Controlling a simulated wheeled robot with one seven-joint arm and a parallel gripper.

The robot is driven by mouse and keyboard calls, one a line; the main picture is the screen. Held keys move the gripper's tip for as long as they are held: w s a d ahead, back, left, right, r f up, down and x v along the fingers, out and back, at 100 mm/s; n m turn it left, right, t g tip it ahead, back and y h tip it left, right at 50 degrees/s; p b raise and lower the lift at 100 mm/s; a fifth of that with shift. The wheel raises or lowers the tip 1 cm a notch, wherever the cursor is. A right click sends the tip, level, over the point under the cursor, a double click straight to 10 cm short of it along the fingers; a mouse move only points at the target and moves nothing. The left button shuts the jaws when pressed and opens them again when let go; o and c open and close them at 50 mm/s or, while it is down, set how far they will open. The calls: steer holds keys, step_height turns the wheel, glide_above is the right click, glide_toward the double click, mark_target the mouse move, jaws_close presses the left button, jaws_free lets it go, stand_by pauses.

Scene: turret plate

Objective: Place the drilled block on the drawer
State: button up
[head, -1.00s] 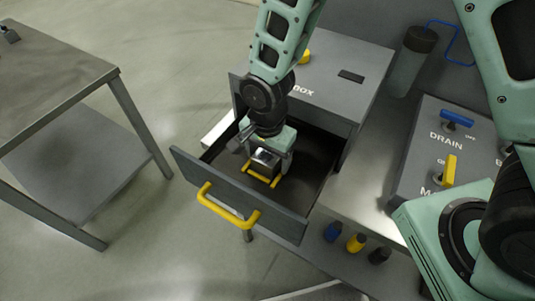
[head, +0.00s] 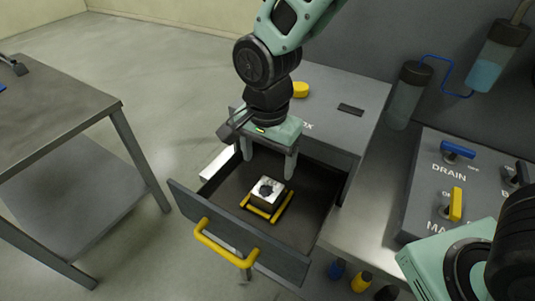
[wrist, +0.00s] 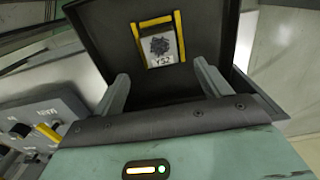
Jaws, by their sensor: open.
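The drilled block (head: 267,192) is a small pale metal cube with a dark patch on top. It sits inside the open drawer (head: 237,231), between yellow marker strips on the drawer floor. In the wrist view the block (wrist: 159,45) shows a dark pattern and the label "YS2", with yellow strips on two sides. My gripper (head: 269,165) is above the drawer, higher than the block and apart from it. Its jaws are open and empty; the fingers (wrist: 160,88) also show in the wrist view.
The drawer has a yellow handle (head: 224,243) and belongs to a grey box (head: 335,95) with a yellow knob on top. A panel with blue and yellow valves (head: 446,190) stands at the right. A metal table (head: 60,100) is at the left, with open floor between.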

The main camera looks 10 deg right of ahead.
steer(key=s+d+r+n, duration=0.2)
steer(key=s+r+n, duration=0.1)
steer(key=s+n, duration=0.4)
steer(key=s+d+r+n, duration=0.2)
steer(key=s+r+n, duration=0.1)
steer(key=s+n, duration=0.5)
steer(key=shift+d+r+n+y, duration=0.15)
steer(key=shift+d+n+y, duration=0.15)
steer(key=shift+n, duration=0.6)
